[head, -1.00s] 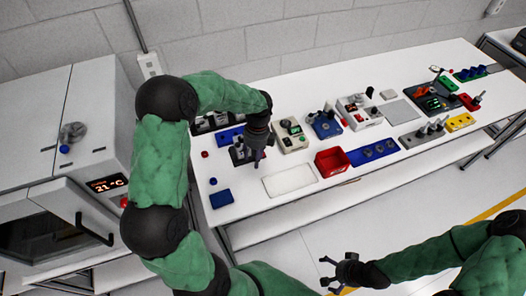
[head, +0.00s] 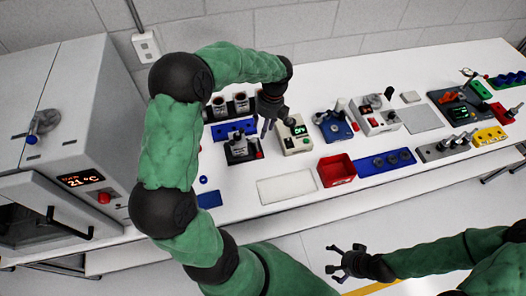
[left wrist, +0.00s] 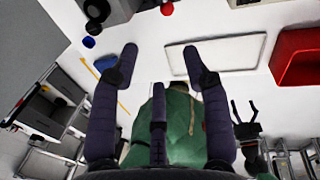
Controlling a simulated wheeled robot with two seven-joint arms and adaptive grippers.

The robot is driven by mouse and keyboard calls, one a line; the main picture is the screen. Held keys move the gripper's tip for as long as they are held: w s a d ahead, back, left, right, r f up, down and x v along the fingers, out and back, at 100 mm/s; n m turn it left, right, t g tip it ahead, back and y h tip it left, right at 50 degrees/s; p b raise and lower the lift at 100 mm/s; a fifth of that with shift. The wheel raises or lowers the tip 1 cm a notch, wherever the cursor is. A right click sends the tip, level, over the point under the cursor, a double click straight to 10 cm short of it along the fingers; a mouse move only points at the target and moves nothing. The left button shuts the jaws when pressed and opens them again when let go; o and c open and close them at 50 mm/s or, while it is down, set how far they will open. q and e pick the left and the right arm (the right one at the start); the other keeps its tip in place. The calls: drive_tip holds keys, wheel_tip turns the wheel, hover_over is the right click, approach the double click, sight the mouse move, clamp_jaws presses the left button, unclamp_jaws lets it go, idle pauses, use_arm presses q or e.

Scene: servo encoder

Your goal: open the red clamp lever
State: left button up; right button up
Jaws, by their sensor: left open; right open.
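A dark device with a green display (head: 461,112) sits toward the right end of the bench. A small red-orange part (head: 451,97) on it may be the red clamp lever; it is too small to tell its shape or position. My left gripper (head: 268,129) is open and empty above the bench, between a black fixture and a beige box, far left of that device. In the left wrist view its spread fingers (left wrist: 160,52) hold nothing. My right gripper (head: 345,262) is open and empty in front of the bench, over the floor.
A black fixture (head: 240,150) and a beige box with a green display (head: 294,137) stand near my left gripper. A red bin (head: 336,170), white mat (head: 287,186) and blue tray (head: 386,162) lie along the front. An oven-like cabinet (head: 60,150) stands at left.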

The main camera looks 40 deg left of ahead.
use_arm(q)
drive_tip(key=b, duration=0.3)
hover_over(260, 153)
drive_tip(key=w, duration=0.2)
wheel_tip(260, 153, down, 4)
drive_tip(key=f+b, duration=0.1)
drive_tip(key=f, duration=0.3)
drive_tip(key=s+f+b, duration=0.1)
drive_tip(key=f, duration=0.3)
drive_tip(key=s+f+b, duration=0.1)
drive_tip(key=f, duration=0.3)
drive_tip(key=shift+r, duration=0.1)
clamp_jaws()
